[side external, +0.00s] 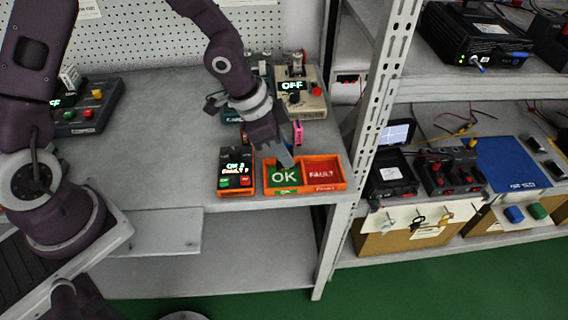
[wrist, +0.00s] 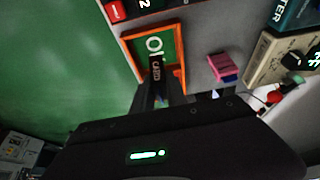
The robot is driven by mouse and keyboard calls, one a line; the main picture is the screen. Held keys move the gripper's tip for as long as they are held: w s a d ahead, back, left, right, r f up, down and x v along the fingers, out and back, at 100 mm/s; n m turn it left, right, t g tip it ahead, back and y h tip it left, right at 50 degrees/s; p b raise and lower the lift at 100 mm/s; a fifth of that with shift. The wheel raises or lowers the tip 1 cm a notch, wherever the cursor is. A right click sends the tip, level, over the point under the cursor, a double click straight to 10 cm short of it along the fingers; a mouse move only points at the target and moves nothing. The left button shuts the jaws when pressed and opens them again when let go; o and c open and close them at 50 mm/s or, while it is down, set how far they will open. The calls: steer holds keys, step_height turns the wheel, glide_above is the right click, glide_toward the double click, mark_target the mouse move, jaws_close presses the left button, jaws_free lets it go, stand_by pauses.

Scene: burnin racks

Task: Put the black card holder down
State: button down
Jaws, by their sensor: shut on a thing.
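My gripper (wrist: 158,85) is shut on the black card holder (wrist: 156,67), a small dark piece with a light label, seen end-on between the fingertips in the wrist view. In the side view my gripper (side external: 284,152) points down over the orange two-part tray (side external: 306,188), at its green OK half (side external: 284,176). The red FAULT half (side external: 321,170) is to the right. The card holder is hard to make out in the side view. I cannot tell whether it touches the tray floor.
A black box with lit display and buttons (side external: 236,170) stands just left of the tray. A pink block (side external: 298,132) stands behind it, near a beige OFF unit (side external: 300,98). A metal rack post (side external: 372,110) rises to the right. The bench left of the black box is clear.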

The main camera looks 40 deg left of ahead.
steer(key=shift+f, duration=1.7)
steer(key=shift+f, duration=0.1)
steer(key=c, duration=1.3)
jaws_free()
steer(key=shift+c, duration=0.2)
steer(key=v, duration=1.2)
steer(key=s+a+r+n+t+y, duration=0.1)
steer(key=s+a+r+n, duration=0.2)
steer(key=s+r, duration=0.3)
steer(key=s+a+r+n+t+y, duration=0.1)
steer(key=s+r+n, duration=0.5)
steer(key=s, duration=0.7)
steer(key=a+r+y, duration=0.1)
steer(key=a, duration=0.1)
steer(key=shift+s+a+r, duration=0.25)
steer(key=shift+s+a, duration=0.05)
steer(key=shift+s, duration=0.05)
